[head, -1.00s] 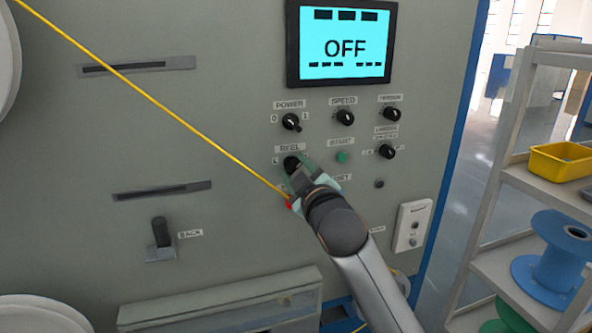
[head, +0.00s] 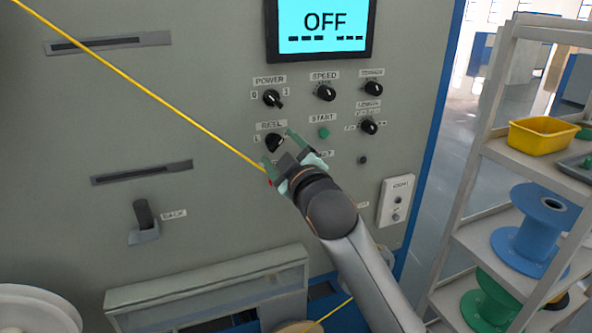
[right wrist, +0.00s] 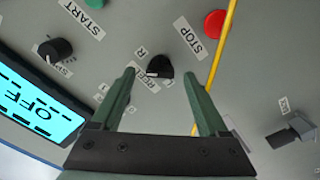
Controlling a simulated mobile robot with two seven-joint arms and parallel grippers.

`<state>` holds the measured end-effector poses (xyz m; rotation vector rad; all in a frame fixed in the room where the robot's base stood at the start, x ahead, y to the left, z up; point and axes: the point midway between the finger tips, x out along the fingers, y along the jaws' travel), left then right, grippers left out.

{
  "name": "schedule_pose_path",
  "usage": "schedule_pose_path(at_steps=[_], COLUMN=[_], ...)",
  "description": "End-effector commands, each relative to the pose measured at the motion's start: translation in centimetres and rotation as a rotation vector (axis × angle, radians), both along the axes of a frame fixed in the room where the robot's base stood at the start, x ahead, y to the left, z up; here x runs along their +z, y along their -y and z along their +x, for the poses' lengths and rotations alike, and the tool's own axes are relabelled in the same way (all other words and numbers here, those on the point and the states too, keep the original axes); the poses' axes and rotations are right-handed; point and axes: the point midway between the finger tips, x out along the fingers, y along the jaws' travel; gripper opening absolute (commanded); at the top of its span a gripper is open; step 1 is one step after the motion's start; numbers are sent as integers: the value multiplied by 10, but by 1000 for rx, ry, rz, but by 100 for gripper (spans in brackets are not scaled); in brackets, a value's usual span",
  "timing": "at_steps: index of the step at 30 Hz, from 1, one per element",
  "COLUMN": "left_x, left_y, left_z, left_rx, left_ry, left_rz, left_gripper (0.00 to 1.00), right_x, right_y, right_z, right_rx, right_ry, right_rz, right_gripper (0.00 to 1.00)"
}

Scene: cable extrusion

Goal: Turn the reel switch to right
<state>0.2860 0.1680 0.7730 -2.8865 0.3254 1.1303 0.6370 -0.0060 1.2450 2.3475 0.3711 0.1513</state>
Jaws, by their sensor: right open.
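The reel switch (head: 274,143) is a black knob on the grey panel under the REEL label. My right gripper (head: 279,147) is in front of it, open, with one green finger to each side of the knob. In the right wrist view the knob (right wrist: 160,67) shows just beyond and between the fingertips (right wrist: 160,74), with gaps on both sides. In the head view, the R letter is hidden behind a finger. My left gripper is not in view.
The power knob (head: 272,98), speed knob (head: 326,93) and green start button (head: 323,133) are close by. The red stop button (right wrist: 214,23) and a taut yellow cable (head: 150,92) are beside the gripper. The screen (head: 322,28) reads OFF. A shelf with spools stands right.

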Motion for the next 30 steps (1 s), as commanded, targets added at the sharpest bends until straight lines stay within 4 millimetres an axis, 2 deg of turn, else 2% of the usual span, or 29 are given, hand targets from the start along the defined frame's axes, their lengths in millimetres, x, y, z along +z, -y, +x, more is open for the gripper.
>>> schedule_pose_path(at_steps=[15, 22, 30], left_x=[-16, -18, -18], left_y=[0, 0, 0], left_z=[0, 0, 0], left_rx=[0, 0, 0], left_ry=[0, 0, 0], left_rz=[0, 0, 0], left_gripper=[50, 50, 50], right_x=[-1, -1, 0], right_y=[26, 32, 32], right_z=[-80, -98, -100], right_rx=[1, 1, 0], right_ry=[1, -1, -1], right_rz=[0, 0, 0], right_gripper=[78, 78, 78])
